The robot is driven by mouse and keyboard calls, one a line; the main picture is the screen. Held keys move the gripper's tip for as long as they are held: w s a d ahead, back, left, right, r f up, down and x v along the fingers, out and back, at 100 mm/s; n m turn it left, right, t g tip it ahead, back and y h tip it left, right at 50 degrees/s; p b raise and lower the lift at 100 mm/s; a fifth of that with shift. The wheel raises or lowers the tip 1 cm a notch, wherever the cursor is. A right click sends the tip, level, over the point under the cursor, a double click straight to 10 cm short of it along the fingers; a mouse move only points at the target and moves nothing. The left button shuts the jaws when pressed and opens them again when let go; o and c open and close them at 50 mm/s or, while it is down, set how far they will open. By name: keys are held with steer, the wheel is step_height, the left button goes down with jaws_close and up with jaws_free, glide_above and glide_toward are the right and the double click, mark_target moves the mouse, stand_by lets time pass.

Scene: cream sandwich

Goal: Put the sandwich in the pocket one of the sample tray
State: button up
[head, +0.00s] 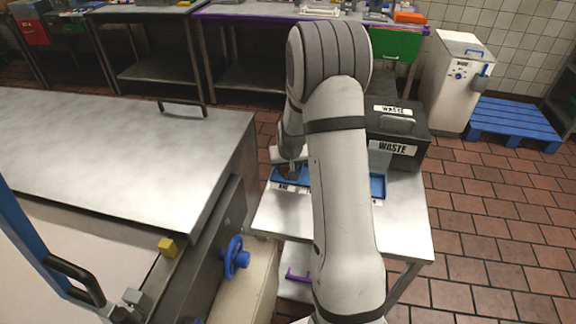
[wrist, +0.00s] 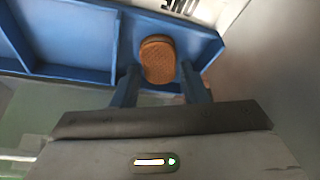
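The sandwich (wrist: 158,62), a round brown biscuit, is at the blue sample tray's end pocket in the wrist view, beside the label reading ONE. It appears to be inside that pocket, but I cannot tell whether it rests on the floor. My gripper (wrist: 159,72) has one finger on each side of it, with narrow gaps showing, so it looks open. In the head view my gripper (head: 291,166) is low over the left end of the sample tray (head: 378,186). My arm hides the tray's middle.
The tray stands on a small metal table (head: 407,225). A black waste box (head: 405,130) stands behind it at the right. A large steel-topped unit (head: 120,140) with a blue valve wheel (head: 236,257) is close on the left. The table's front right is clear.

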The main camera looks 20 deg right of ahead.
steer(key=shift+s+r, duration=0.15)
steer(key=shift+r, duration=0.5)
steer(key=v, duration=1.1)
steer(key=s+a+r, duration=0.3)
steer(key=s, duration=0.5)
steer(key=s+a+r+n+g, duration=0.1)
steer(key=s+a+r, duration=0.2)
steer(key=s, duration=0.6)
steer(key=s+a+r+n+y, duration=0.1)
steer(key=s+a+r, duration=0.2)
steer(key=s, duration=0.6)
steer(key=shift+a+g, duration=0.4)
steer(key=shift+a, duration=0.6)
steer(key=shift+s, duration=0.1)
